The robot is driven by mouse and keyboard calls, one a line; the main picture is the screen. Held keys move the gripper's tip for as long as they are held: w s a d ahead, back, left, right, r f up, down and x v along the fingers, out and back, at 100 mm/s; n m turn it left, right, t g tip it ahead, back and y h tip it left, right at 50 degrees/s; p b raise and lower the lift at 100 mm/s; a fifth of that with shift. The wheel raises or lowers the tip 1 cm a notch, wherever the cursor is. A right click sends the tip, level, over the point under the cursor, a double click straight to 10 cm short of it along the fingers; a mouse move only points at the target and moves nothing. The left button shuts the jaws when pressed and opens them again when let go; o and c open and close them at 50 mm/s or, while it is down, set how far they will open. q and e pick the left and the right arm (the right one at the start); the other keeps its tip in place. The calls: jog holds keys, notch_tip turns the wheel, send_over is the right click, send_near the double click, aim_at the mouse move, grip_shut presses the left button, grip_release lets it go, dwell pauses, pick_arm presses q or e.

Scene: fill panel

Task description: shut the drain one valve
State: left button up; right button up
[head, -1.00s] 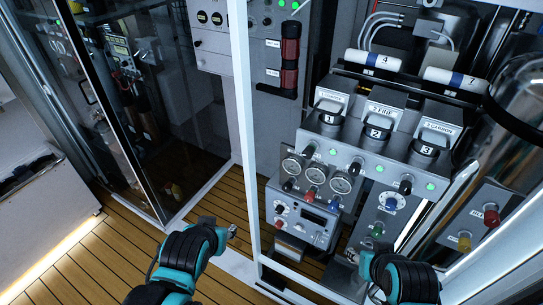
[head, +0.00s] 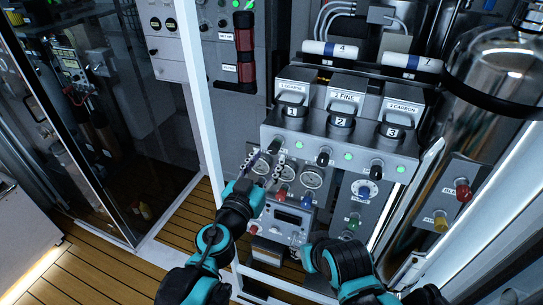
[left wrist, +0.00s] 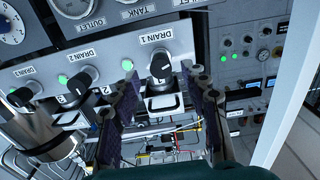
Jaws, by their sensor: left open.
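The drain one valve is a black knob (left wrist: 160,66) below the "DRAIN 1" label in the left wrist view, which shows the panel turned over. In the head view the knob (head: 275,146) is at the left end of the knob row. My left gripper (head: 264,164) is open at this knob. In the left wrist view the two fingers (left wrist: 160,88) stand on either side of the knob, with gaps showing. Whether a fingertip touches it is unclear. My right arm is low in the head view, and its gripper (head: 303,256) is too unclear to read.
Other black drain knobs (head: 323,157) with green lights sit to the right in the same row. Gauges (head: 312,177) and a control box (head: 284,217) lie below. Numbered filter housings (head: 339,122) stand above. A white frame post (head: 203,105) rises on the left.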

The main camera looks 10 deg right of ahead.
aim_at(273, 151)
pick_arm(q)
jog(key=shift+b+x, duration=0.45)
jog(key=shift+x, duration=1.55)
grip_shut()
